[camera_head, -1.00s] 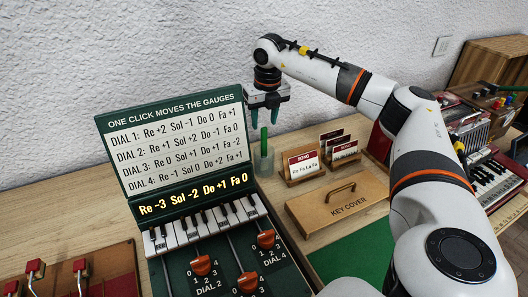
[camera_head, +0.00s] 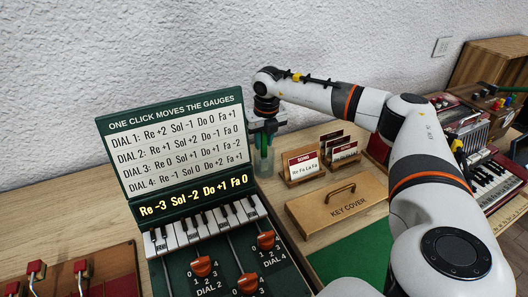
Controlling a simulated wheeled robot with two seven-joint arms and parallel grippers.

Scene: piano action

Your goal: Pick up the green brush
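The green brush (camera_head: 264,138) stands upright in a clear cup (camera_head: 264,163) on the wooden desk, just right of the green panel with the dial chart. My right gripper (camera_head: 264,143) points down at the top of the brush, right above the cup. Its teal fingers are at the brush's upper part and hide most of it. I cannot tell whether they are closed on it. The brush's lower part is only faintly visible through the cup. My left gripper is not in view.
Card holders (camera_head: 304,164) stand right of the cup. A wooden key cover (camera_head: 338,202) lies in front of them. The chart panel (camera_head: 175,150) rises close on the left, above small piano keys (camera_head: 207,222) and red dial knobs (camera_head: 266,240). The white wall is behind.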

